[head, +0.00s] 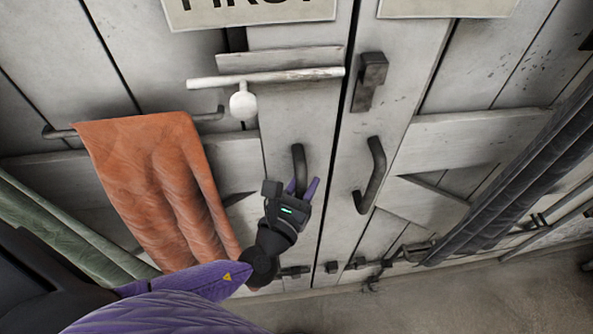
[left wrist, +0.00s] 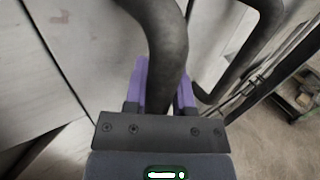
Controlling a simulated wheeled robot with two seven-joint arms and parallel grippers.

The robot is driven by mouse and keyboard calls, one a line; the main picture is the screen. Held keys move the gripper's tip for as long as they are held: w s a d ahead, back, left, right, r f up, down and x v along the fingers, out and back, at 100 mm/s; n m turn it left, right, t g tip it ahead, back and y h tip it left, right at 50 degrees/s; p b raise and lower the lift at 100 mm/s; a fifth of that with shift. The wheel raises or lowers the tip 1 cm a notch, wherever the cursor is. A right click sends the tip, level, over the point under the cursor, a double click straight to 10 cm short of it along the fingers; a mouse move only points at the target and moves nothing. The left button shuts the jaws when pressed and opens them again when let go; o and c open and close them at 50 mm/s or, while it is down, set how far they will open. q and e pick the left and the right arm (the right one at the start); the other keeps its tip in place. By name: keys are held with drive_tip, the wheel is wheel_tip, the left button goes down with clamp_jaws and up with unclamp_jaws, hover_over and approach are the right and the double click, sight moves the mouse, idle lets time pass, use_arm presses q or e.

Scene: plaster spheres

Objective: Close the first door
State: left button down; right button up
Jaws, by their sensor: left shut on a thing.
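The first door (head: 285,120) is a pale grey plank door under a sign (head: 250,10) that reads "FIRST", cut off at the top. It stands left of a dark vertical gap. Its dark curved handle (head: 299,162) is near that gap. My left gripper (head: 303,188) is at the lower part of this handle. In the left wrist view the purple fingers (left wrist: 162,88) lie on both sides of the dark handle bar (left wrist: 165,45), shut on it. My right gripper is not in view.
A second door (head: 400,165) with its own curved handle (head: 371,178) and a dark latch block (head: 368,80) stands right of the gap. An orange cloth (head: 150,185) hangs on a rail at left. Dark rolled bundles (head: 520,180) lean at right. The floor (head: 480,295) at lower right is clear.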

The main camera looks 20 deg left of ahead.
use_arm(q)
drive_tip(key=shift+s+d+f, duration=0.2)
drive_tip(key=shift+s+d, duration=0.05)
drive_tip(key=shift+s, duration=0.1)
drive_tip(key=shift+h, duration=0.3)
drive_tip(key=c, duration=0.7)
unclamp_jaws()
drive_tip(key=shift+s, duration=0.1)
drive_tip(key=shift+c, duration=0.2)
drive_tip(key=shift+s+d+r, duration=0.15)
drive_tip(key=shift+d, duration=0.05)
drive_tip(key=shift+a, duration=0.1)
drive_tip(key=shift+r, duration=0.1)
drive_tip(key=shift+s, duration=0.35)
drive_tip(key=s, duration=0.9)
drive_tip(key=shift+a+b, duration=0.3)
drive_tip(key=shift+b, duration=0.1)
